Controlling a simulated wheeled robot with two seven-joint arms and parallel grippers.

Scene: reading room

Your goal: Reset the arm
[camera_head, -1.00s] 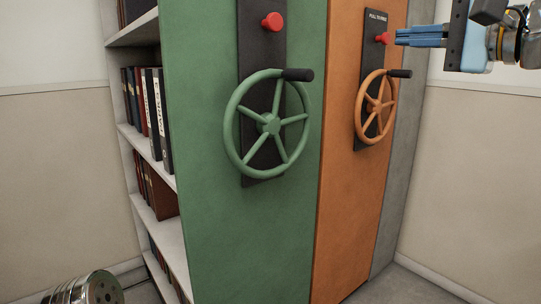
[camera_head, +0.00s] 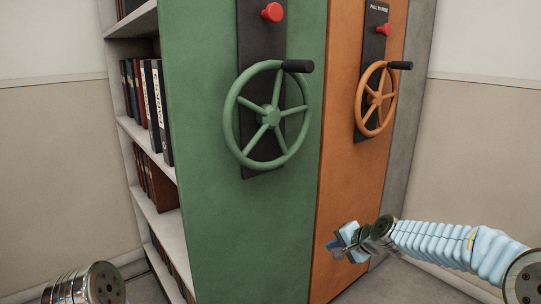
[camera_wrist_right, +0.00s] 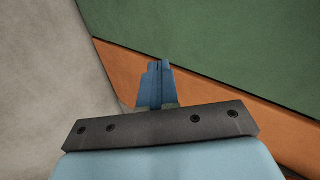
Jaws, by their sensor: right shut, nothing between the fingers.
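My right arm (camera_head: 440,243) comes in from the lower right in the head view, in a pale blue sleeve. Its gripper (camera_head: 338,247) is low in front of the orange cabinet end panel (camera_head: 352,190), well below the orange handwheel (camera_head: 376,99). In the right wrist view the blue fingers (camera_wrist_right: 156,82) are together with nothing between them. Whether the gripper touches the panel I cannot tell. At the lower left of the head view a metal joint of my own (camera_head: 88,286) shows; the left gripper is out of view.
A green end panel (camera_head: 225,225) carries a green handwheel (camera_head: 270,115) with a black knob. Red pull knobs sit above both wheels (camera_head: 272,12) (camera_head: 383,30). Shelves with books (camera_head: 150,110) open at the left. A beige wall (camera_head: 475,130) stands at the right.

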